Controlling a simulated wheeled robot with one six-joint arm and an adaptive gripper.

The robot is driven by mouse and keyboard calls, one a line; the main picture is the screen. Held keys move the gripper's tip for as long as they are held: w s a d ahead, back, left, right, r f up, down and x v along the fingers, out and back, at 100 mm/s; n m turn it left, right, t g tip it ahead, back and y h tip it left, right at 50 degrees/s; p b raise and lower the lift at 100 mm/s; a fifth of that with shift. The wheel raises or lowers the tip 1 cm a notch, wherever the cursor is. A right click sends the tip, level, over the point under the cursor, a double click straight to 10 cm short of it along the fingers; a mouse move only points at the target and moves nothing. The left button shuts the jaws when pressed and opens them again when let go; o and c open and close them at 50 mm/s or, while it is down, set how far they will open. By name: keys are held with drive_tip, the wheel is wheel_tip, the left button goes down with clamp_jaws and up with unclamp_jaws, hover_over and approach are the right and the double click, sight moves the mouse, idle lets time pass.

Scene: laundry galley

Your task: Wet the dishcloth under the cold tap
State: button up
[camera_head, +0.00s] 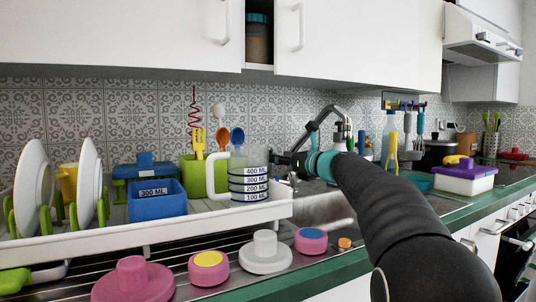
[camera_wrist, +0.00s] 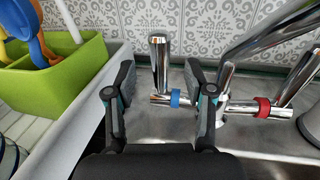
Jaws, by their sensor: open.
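The chrome tap (camera_head: 322,118) stands behind the sink (camera_head: 325,211). In the wrist view, a blue ring (camera_wrist: 175,97) marks the cold side and a red ring (camera_wrist: 262,108) the hot side. The upright chrome cold handle (camera_wrist: 159,60) shows between my fingers, nearer the left one in the picture. My gripper (camera_wrist: 163,88) is open and empty, its fingers to either side of the handle; I cannot tell whether one touches it. In the head view my gripper (camera_head: 291,160) is at the tap's base, left of the spout. I cannot make out a dishcloth in either view.
A white dish rack with plates (camera_head: 88,180), a blue container (camera_head: 157,200) and a clear measuring jug (camera_head: 249,176) stands left of the sink. A green utensil holder (camera_wrist: 75,65) is close on my gripper's left. A purple-and-white box (camera_head: 464,180) stands on the right counter.

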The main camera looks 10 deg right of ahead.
drive_tip(key=shift+p+x, duration=0.55)
drive_tip(key=shift+x, duration=2.6)
clamp_jaws()
